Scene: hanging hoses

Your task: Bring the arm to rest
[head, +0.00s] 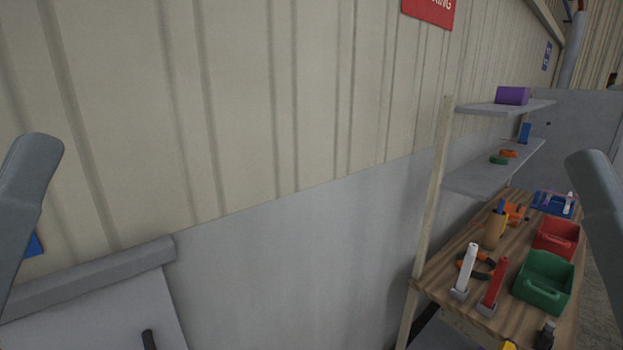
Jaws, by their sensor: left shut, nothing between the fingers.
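My left arm's grey link stands at the left edge of the head view. My right arm's grey link stands at the right edge; the right gripper is not in view. No hose shows in this view.
A wooden workbench (452,270) at the right carries a red bin (556,238), a green bin (544,282) and several tools. Shelves (495,168) rise behind it. A grey box with a ledge (90,275) stands at the lower left. The wall (290,110) between is bare.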

